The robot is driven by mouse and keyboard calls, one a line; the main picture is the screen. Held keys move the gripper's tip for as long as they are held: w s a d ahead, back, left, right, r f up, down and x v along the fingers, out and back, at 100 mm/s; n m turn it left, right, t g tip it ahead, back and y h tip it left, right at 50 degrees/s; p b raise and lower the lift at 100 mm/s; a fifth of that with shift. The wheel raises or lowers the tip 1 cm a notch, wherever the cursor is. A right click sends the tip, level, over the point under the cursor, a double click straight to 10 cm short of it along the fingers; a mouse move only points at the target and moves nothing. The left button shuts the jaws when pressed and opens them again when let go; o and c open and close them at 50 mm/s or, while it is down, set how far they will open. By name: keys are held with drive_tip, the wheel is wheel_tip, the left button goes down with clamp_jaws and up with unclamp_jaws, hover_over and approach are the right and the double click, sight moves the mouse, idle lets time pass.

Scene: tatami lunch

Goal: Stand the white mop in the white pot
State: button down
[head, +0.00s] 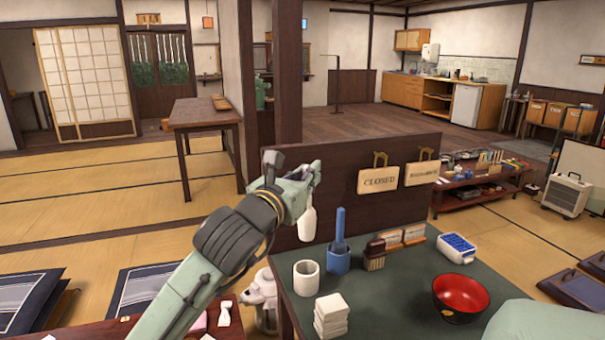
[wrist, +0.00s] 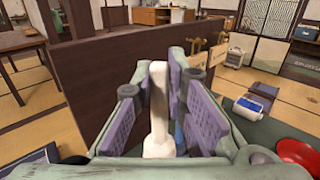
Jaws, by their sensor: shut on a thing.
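My gripper (head: 314,172) is shut on the white mop (head: 307,224), which hangs upright below the fingers with its thick end down. In the wrist view the white mop (wrist: 158,110) stands between the purple finger pads. The white pot (head: 306,279) stands on the green table top, near its left edge. In the head view the mop's lower end shows above the pot's rim, apart from it. The pot cannot be made out in the wrist view.
A blue mop (head: 340,226) stands in a blue pot (head: 338,260) right of the white pot. White folded cloths (head: 331,316) are stacked in front. A dark brush block (head: 375,254), blue-topped box (head: 456,248) and red bowl (head: 461,293) are farther right. A brown partition (head: 330,210) stands behind.

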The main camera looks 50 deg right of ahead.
sight(305, 226)
drive_tip(key=shift+f+b, duration=1.75)
drive_tip(key=shift+f, duration=1.35)
wheel_tip(305, 226, down, 5)
drive_tip(key=b, duration=0.5)
drive_tip(key=c, duration=1.5)
unclamp_jaws()
drive_tip(key=shift+c, duration=0.2)
drive_tip(key=v, duration=1.2)
